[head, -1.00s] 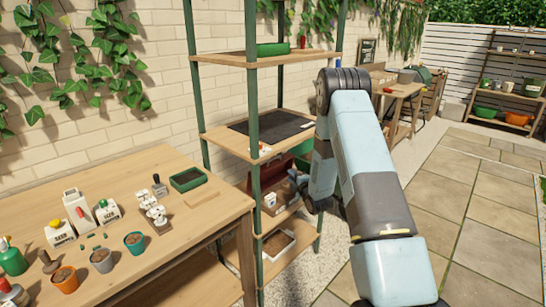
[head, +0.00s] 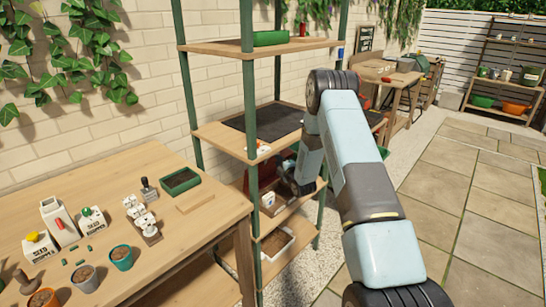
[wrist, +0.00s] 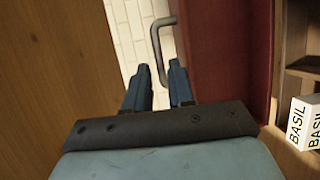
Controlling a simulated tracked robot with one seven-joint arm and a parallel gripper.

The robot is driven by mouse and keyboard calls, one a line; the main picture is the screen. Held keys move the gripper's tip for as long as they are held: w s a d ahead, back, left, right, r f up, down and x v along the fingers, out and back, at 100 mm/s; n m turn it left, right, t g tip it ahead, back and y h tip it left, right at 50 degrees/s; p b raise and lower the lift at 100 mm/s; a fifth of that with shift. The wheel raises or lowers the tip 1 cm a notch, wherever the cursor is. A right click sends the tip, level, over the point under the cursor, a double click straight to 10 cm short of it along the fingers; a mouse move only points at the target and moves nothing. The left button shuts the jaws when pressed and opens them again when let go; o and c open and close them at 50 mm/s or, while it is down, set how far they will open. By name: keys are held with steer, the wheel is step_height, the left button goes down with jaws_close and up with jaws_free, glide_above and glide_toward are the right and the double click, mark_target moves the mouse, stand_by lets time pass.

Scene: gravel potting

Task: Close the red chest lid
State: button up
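The red chest lid (wrist: 212,60) stands raised in the wrist view, with a bent grey metal handle (wrist: 158,38) on its left edge. The open wooden chest (head: 283,202) sits on a lower shelf of the green-post rack, and my arm hides much of it. A white box marked BASIL (wrist: 303,122) is inside the chest, right of the lid. My gripper (wrist: 160,68) is slightly open, with a gap between its fingers and nothing held. Its fingertips are just below the handle in the wrist view; I cannot tell whether they touch the lid.
A dark mat lies on the shelf (head: 222,138) above the chest, close over my forearm. A soil tray (head: 272,244) is on the shelf below. A green post (head: 252,190) stands in front of the chest. A potting table (head: 110,190) is at left; paving at right is clear.

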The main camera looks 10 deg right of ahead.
steer(key=x, duration=0.7)
steer(key=shift+s, duration=0.1)
jaws_close()
stand_by(0.3)
